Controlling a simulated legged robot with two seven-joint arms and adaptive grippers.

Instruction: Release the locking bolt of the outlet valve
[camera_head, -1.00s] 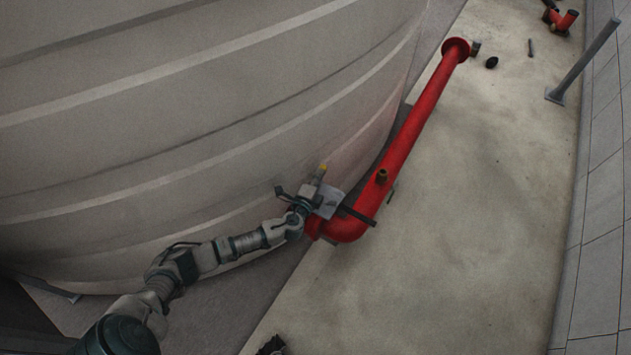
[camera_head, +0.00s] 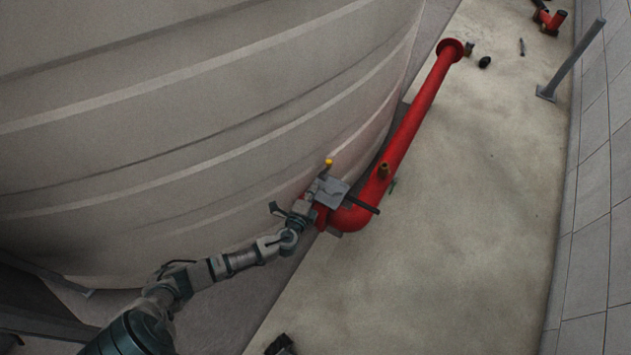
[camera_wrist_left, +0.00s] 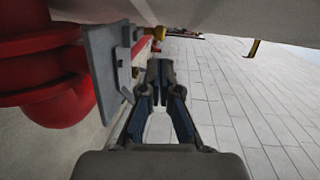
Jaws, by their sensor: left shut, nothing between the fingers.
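The outlet valve sits at the near end of the red pipe, beside the tank. Its grey plate (camera_head: 332,193) shows in the head view with a dark bar sticking out to the right and a yellow knob (camera_head: 329,162) above. In the left wrist view the plate (camera_wrist_left: 104,75) stands left of the fingers, with a small bracket on its face and a yellow part (camera_wrist_left: 157,33) beyond. I cannot single out the locking bolt for sure. My left gripper (camera_head: 316,187) is beside the plate's left side; its fingertips (camera_wrist_left: 160,68) are together and empty, apart from the plate.
The red pipe (camera_head: 412,125) runs up and right along the big grey tank (camera_head: 190,110). A grey post (camera_head: 572,62) stands by the tiled wall at right. The concrete floor between is mostly clear. A dark object (camera_head: 280,345) at the bottom edge is unclear.

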